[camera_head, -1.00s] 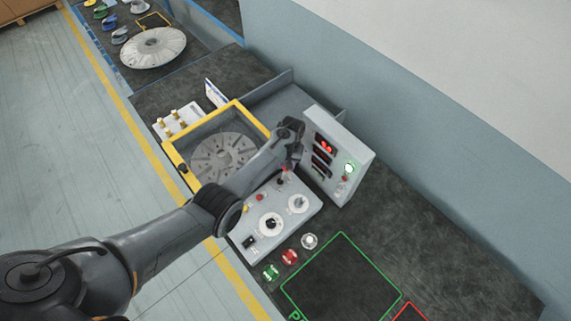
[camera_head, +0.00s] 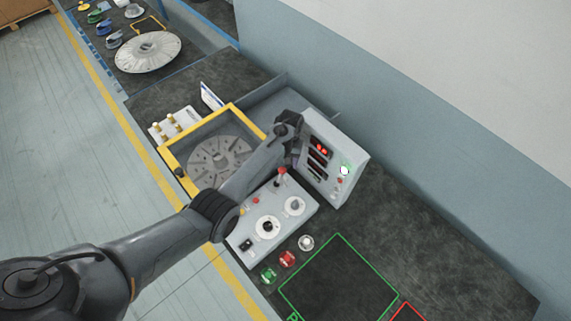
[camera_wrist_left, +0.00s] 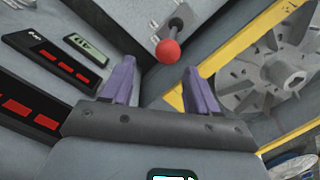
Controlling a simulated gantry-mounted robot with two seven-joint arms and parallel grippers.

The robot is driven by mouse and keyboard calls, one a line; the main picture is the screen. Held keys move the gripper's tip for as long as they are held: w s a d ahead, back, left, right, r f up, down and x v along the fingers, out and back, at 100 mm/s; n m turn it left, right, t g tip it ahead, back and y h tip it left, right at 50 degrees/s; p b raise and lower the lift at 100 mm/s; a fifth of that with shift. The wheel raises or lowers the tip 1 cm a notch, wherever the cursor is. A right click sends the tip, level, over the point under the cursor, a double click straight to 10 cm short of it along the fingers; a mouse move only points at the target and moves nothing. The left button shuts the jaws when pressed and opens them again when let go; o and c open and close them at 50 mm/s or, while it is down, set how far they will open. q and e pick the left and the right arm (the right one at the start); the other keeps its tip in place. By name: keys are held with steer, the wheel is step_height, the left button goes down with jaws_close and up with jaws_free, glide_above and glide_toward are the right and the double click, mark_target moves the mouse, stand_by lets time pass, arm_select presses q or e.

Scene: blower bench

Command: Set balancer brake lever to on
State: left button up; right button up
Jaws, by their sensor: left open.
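The lever has a red ball knob (camera_wrist_left: 167,50) on a short dark stem that comes out of a light grey plate in the left wrist view. In the head view a red knob (camera_head: 282,170) stands at the upper edge of the control panel (camera_head: 248,222), beside my wrist; it appears to be the same lever. My left gripper (camera_wrist_left: 158,68) is open, with two purple fingers. The red knob shows just beyond the gap between the fingertips, and nothing is held. In the head view my forearm hides the fingers. My right gripper is not in view.
A grey display box (camera_head: 340,150) with red digits and a green lamp stands close to my gripper. A yellow-framed well (camera_head: 170,150) with a finned rotor (camera_head: 220,158) lies on its other side. Dials and buttons cover the panel. The green-outlined bench area (camera_head: 340,280) is clear.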

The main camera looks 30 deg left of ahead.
arm_select(q)
step_height(320, 180, up, 7)
steer(key=shift+w+f, duration=0.15)
steer(key=shift+w, duration=0.3)
